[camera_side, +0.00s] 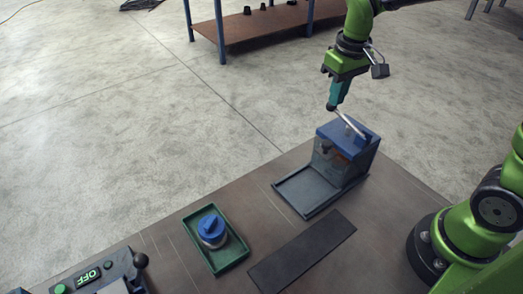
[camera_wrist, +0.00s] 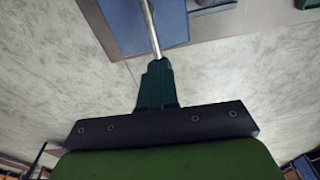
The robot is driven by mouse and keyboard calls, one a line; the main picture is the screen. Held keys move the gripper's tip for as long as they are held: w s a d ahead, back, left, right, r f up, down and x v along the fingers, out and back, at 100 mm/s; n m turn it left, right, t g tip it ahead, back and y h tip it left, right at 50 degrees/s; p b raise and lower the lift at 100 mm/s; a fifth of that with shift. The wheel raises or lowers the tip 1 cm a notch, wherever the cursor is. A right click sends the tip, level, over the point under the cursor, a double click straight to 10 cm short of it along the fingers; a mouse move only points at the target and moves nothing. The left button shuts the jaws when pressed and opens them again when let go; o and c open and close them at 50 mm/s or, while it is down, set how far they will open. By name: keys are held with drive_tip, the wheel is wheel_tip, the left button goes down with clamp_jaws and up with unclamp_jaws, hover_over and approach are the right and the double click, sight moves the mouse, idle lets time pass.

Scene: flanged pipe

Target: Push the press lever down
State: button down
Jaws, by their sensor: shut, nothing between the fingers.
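The press (camera_side: 343,152) has a blue top, a see-through front and a grey base plate, and stands near the table's far edge. Its silver press lever (camera_side: 349,123) is raised, sloping up from the blue top to the left. In the wrist view the lever (camera_wrist: 151,25) runs from the top edge down to the fingertips. My gripper (camera_side: 333,105) is shut at the lever's upper end, with its teal fingers pointing down. In the wrist view my gripper (camera_wrist: 157,62) appears to meet the rod's end; I cannot tell whether they touch.
A green tray (camera_side: 238,257) holds a round part with a blue cap (camera_side: 211,227). A dark flat strip (camera_side: 302,252) lies in front of the press. A control box reading OFF (camera_side: 88,277) is at the lower left. A shelf (camera_side: 262,22) stands beyond the table.

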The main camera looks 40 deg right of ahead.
sight(335, 111)
drive_tip(key=shift+s+a+f, duration=0.1)
drive_tip(key=shift+f, duration=2.25)
drive_tip(key=shift+s+a+r, duration=0.1)
drive_tip(key=shift+s+r, duration=0.15)
drive_tip(key=shift+s, duration=0.55)
drive_tip(key=shift+s+r, duration=0.2)
drive_tip(key=shift+s, duration=0.6)
drive_tip(key=shift+r, duration=0.15)
wheel_tip(335, 111, up, 18)
drive_tip(key=s, duration=0.1)
drive_tip(key=shift+w+t, duration=0.1)
drive_tip(key=shift+t, duration=0.2)
